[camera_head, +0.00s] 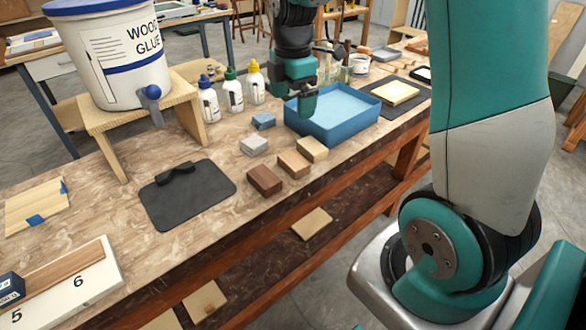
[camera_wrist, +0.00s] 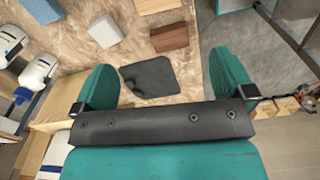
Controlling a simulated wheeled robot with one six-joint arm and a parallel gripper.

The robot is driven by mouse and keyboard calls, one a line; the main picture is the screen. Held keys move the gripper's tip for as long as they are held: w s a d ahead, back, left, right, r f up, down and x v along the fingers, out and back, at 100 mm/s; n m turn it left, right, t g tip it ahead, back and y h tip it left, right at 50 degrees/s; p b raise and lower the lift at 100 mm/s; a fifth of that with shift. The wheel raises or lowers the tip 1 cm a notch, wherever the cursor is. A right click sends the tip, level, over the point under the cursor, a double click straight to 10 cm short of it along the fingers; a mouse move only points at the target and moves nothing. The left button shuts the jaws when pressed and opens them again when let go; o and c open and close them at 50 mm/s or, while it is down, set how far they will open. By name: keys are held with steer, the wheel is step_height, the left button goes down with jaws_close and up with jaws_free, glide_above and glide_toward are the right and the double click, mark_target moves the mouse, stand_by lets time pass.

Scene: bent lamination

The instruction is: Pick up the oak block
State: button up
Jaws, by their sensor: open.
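Three wooden blocks stand in a slanting row near the bench's front edge: a dark brown block (camera_head: 264,181), a mid-brown block (camera_head: 294,164) and a pale tan block (camera_head: 313,149). I cannot tell for certain which is oak; none has a readable label. In the wrist view the dark brown block (camera_wrist: 170,37) and part of the mid-brown block (camera_wrist: 155,5) show beyond the fingers. My gripper (camera_head: 308,106) is raised by the blue tray's left end, apart from the blocks. Its fingers (camera_wrist: 165,78) are spread with nothing between them.
A blue tray (camera_head: 334,132) lies behind the blocks. A grey block (camera_head: 254,145) and a blue block (camera_head: 263,121) sit left of them. Glue bottles (camera_head: 232,90) and a glue bucket (camera_head: 112,60) on a wooden stand are further left. A black mat (camera_head: 188,203) lies nearer.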

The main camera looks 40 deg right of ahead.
steer(key=d+f, duration=0.2)
glide_above(294, 159)
steer(key=shift+n, duration=0.4)
steer(key=f, duration=1)
steer(key=shift+d, duration=0.25)
steer(key=shift+a+f+p, duration=0.15)
steer(key=shift+f+p, duration=0.05)
steer(key=shift+f, duration=1.35)
steer(key=shift+a+f+p, duration=0.15)
steer(key=shift+f, duration=1.35)
steer(key=shift+c, duration=0.5)
steer(key=c, duration=0.7)
